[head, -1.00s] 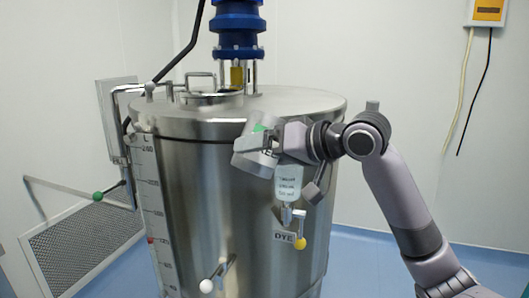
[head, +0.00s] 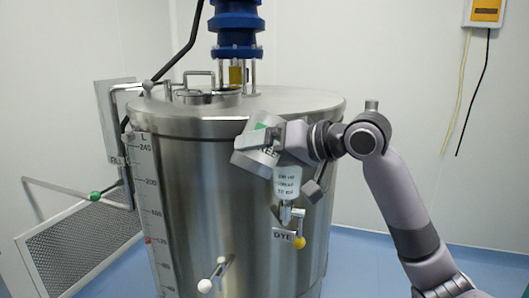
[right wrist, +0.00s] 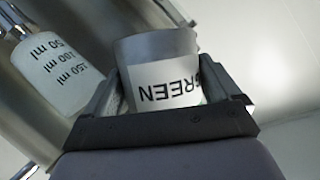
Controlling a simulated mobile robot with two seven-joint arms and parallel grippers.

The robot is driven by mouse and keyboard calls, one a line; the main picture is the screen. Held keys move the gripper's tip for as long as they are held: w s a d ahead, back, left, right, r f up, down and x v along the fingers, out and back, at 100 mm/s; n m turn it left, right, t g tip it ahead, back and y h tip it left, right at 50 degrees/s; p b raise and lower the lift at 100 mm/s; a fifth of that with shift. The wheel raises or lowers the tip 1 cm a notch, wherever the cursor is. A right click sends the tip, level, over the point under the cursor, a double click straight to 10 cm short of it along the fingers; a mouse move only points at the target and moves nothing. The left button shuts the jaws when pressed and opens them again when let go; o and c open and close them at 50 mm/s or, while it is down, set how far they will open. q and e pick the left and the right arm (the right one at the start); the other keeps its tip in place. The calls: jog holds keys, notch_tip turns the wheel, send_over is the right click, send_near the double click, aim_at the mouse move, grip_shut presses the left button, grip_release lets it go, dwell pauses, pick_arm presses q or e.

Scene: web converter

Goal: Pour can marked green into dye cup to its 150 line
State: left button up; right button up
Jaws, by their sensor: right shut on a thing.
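The can marked green (head: 251,157) is a grey metal can with a white label and a green patch. My right gripper (head: 272,142) is shut on it and holds it tilted, just above and left of the dye cup (head: 287,183). The can (right wrist: 160,50) shows between the two fingers in the right wrist view, its label reading "GREEN" upside down. The dye cup is whitish, with 50, 100 and 150 ml marks; it also shows in the right wrist view (right wrist: 60,75). I cannot make out a stream or the liquid level. My left gripper is out of view.
The cup is mounted on the front of a large steel tank (head: 190,200), above a yellow-knobbed valve (head: 299,242) and a "DYE" label. A white-knobbed handle (head: 206,285) sticks out lower left. Open floor (head: 400,262) lies at right.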

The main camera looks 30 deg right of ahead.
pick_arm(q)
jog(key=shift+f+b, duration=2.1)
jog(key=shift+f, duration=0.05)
pick_arm(e)
jog(key=shift+a+f+m+y, duration=0.25)
jog(key=shift+f+m+y, duration=0.65)
jog(key=shift+m, duration=0.3)
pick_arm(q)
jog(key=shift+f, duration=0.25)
pick_arm(e)
jog(key=shift+r+m+t+y, duration=0.4)
jog(key=shift+r+m, duration=0.55)
jog(key=shift+m, duration=0.15)
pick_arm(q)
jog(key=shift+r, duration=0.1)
pick_arm(e)
jog(key=shift+f, duration=0.1)
